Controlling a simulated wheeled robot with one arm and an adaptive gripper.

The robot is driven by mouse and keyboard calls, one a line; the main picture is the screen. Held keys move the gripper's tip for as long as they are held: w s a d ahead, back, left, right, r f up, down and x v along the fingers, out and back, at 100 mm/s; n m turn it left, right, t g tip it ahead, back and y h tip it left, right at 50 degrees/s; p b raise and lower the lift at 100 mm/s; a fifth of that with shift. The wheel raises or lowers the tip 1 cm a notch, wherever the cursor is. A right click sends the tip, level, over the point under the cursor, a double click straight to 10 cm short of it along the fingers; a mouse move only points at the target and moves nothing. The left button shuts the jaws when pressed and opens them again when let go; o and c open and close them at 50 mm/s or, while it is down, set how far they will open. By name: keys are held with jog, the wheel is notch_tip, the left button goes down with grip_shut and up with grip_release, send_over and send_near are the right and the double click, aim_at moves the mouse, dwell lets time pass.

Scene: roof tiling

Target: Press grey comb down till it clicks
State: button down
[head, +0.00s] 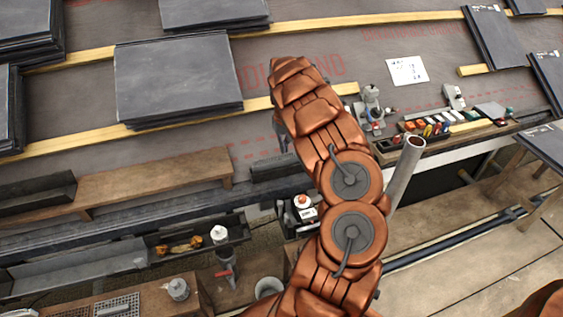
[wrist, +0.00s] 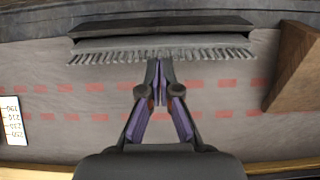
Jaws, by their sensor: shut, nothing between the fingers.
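The grey comb (wrist: 160,53) lies across the top of the wrist view, its row of teeth pointing toward me over the membrane. A dark strip (wrist: 160,27) lies along its far side. My gripper (wrist: 157,64) is shut and empty, its dark fingers with purple pads meeting in the middle of the wrist view. The fingertips overlap the comb's teeth near its middle; I cannot tell whether they touch. In the head view my copper arm hides most of the gripper, and a dark strip (head: 275,167) shows just left of the arm at the roof edge.
A brown wooden board (wrist: 296,68) stands close right of the comb in the wrist view. A white card with numbers (wrist: 12,120) is at the left. In the head view, slate stacks (head: 178,78) rest on battens, and a tool tray (head: 430,135) lies right of my arm.

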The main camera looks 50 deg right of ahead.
jog(key=shift+f, duration=0.85)
dwell(0.6)
jog(key=shift+r, duration=0.1)
jog(key=shift+r+p, duration=0.85)
jog(key=shift+r, duration=3.6)
